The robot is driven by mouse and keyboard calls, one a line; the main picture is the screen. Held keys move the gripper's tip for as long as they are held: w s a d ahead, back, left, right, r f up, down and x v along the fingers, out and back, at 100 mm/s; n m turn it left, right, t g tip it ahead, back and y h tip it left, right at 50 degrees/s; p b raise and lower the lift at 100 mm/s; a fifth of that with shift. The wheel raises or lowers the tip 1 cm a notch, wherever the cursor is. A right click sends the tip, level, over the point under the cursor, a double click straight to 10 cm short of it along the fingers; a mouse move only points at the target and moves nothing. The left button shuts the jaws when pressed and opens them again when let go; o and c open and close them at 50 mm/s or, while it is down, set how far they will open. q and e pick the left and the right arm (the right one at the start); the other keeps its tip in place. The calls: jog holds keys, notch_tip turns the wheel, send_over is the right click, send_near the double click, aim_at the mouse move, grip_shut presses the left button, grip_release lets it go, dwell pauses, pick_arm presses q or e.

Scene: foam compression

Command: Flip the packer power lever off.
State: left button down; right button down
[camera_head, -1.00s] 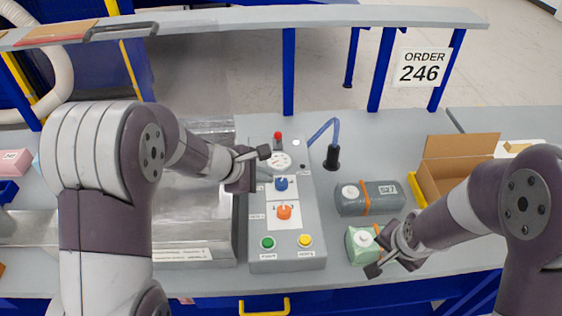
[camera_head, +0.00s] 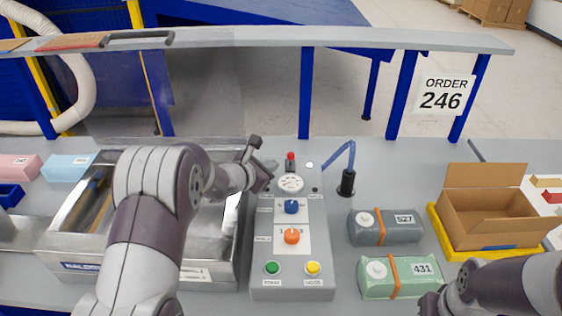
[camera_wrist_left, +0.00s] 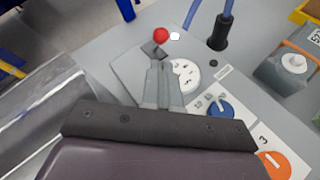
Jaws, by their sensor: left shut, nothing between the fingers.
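The power lever (camera_head: 290,157) has a red knob and stands at the back of the grey control panel (camera_head: 262,252), above a round white dial (camera_head: 291,183). My left gripper (camera_head: 255,148) is shut and empty, just left of the lever and apart from it in the head view. In the left wrist view, its closed fingertips (camera_wrist_left: 157,62) are just below the red knob (camera_wrist_left: 160,36) and cover part of the dial (camera_wrist_left: 186,72). Whether they touch the lever base is unclear. My right gripper (camera_head: 432,304) is partly cut off at the bottom edge, and its fingers are unclear.
Blue (camera_head: 291,207) and orange (camera_head: 292,236) knobs and green (camera_head: 272,268) and yellow (camera_head: 313,268) buttons are on the panel. A metal basin (camera_head: 215,272) is left. A grey packet (camera_head: 385,229), a green packet (camera_head: 385,278) and an open carton (camera_head: 485,220) are right. A shelf (camera_head: 300,38) crosses behind.

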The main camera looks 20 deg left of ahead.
aim_at(291, 160)
pick_arm(q)
jog(key=p+x, duration=0.1)
jog(key=x, duration=0.4)
jog(key=shift+w+d+f, duration=0.15)
jog(key=shift+w+f, duration=0.05)
jog(key=shift+w, duration=0.15)
